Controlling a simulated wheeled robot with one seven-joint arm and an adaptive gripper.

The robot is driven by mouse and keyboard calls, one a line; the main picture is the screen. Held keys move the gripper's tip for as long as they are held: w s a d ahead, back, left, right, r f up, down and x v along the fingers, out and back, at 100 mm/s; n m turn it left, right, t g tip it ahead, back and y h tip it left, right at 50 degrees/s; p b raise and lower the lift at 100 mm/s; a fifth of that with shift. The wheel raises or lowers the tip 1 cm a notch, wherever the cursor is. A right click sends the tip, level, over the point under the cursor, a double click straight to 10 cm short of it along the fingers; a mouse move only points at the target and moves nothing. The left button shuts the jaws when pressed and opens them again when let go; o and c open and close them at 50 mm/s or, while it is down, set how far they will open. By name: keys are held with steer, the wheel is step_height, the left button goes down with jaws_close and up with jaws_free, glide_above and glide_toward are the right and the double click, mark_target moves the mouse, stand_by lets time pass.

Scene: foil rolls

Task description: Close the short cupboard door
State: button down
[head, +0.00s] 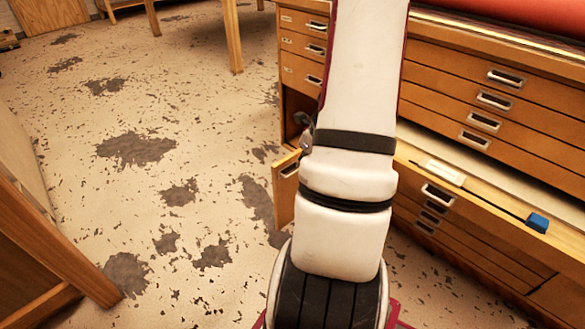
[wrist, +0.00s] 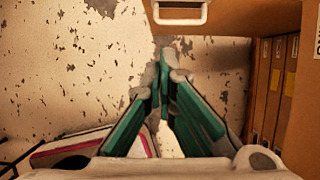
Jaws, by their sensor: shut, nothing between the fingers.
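The short cupboard door (head: 284,200) stands open at the left end of the wooden cabinet, low down, in the head view. Its metal handle (head: 289,169) shows there, and my arm covers part of the door. In the wrist view the door's wooden panel (wrist: 235,18) with the handle (wrist: 180,13) is at the top edge. My gripper (wrist: 163,76) has green fingers brought together at the tips, with nothing between them. The tips lie just below the panel in the wrist picture; I cannot tell whether they touch it. The gripper is mostly hidden behind my arm in the head view.
The wooden cabinet has several shut drawers (head: 494,100). One long drawer (head: 480,190) is pulled out at the right, with a blue object (head: 538,222) on its edge. Upright binders (wrist: 273,90) show at the right of the wrist view. The speckled floor (head: 150,110) is clear at left.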

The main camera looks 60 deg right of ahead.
mark_target(288, 168)
steer(key=shift+w+d+f+b, duration=0.3)
steer(key=shift+w+f+b, duration=0.25)
steer(key=shift+w+f, duration=0.7)
steer(key=shift+w+d+f+b, duration=0.35)
steer(key=shift+w+f+b, duration=0.15)
steer(key=shift+w+f, duration=0.75)
steer(key=shift+w+d+f+b, duration=0.3)
steer(key=shift+w+f+b, duration=0.25)
steer(key=shift+w+f, duration=0.7)
steer(key=shift+s+f, duration=0.25)
